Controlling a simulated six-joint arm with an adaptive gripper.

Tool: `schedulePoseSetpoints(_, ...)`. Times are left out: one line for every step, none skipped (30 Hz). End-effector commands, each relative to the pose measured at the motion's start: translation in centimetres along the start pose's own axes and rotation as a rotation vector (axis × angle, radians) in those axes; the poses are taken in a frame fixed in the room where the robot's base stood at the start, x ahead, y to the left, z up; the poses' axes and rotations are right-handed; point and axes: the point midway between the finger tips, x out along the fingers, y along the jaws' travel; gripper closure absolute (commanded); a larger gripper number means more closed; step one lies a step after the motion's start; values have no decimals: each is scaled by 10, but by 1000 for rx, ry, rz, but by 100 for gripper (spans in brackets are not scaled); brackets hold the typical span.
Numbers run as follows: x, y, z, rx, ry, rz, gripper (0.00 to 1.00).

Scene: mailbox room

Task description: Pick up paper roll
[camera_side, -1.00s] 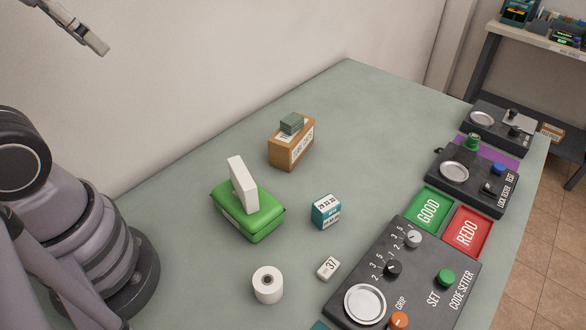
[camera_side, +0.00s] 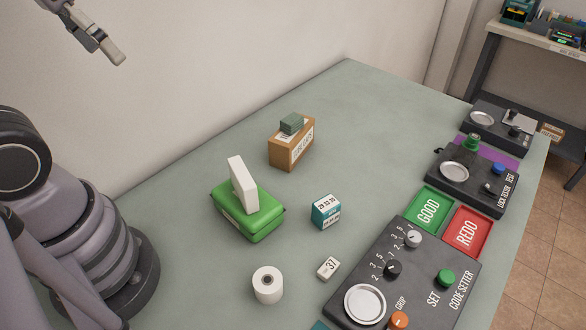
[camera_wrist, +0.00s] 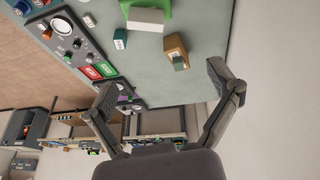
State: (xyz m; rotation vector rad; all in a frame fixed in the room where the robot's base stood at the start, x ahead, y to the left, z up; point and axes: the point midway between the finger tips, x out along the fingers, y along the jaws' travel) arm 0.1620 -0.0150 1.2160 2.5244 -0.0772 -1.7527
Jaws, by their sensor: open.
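The paper roll (camera_side: 267,287) is a white cylinder with a dark core hole, standing upright on the green-grey table (camera_side: 330,110) near its front. I cannot make it out in the wrist view. My gripper (camera_side: 116,56) is high at the top left of the side view, well above and apart from the roll. In the wrist view my gripper (camera_wrist: 160,80) shows two fingers spread wide with nothing between them.
A green packet (camera_side: 262,222) with a white block on it stands behind the roll. A small numbered tag (camera_side: 328,268), a teal box (camera_side: 326,211) and the code setter panel (camera_side: 440,300) lie to the right. A brown box (camera_side: 283,153) is farther back.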

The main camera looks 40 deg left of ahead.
Motion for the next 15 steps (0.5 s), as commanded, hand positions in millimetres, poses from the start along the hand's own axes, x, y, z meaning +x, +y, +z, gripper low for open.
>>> schedulePoseSetpoints(14, 8, -1, -23, -88, 41, 12)
schedulePoseSetpoints(22, 13, -2, -39, -141, 70, 12)
schedulePoseSetpoints(34, 21, -2, -66, -213, 112, 12)
schedulePoseSetpoints(42, 27, -2, -87, -268, 143, 12)
schedulePoseSetpoints(50, 33, -2, -112, -323, 175, 12)
schedulePoseSetpoints(61, 41, -2, -145, -392, 215, 12)
schedulePoseSetpoints(70, 48, -2, -173, -442, 244, 12)
schedulePoseSetpoints(78, 53, -2, -200, -492, 273, 12)
schedulePoseSetpoints(88, 61, -1, -242, -557, 310, 12)
schedulePoseSetpoints(97, 67, -1, -273, -604, 337, 12)
schedulePoseSetpoints(105, 72, 0, -308, -650, 363, 12)
schedulePoseSetpoints(116, 80, 0, -356, -709, 396, 12)
schedulePoseSetpoints(125, 85, 1, -394, -753, 419, 12)
schedulePoseSetpoints(134, 90, 2, -432, -794, 442, 12)
schedulePoseSetpoints(146, 96, 2, -487, -847, 469, 12)
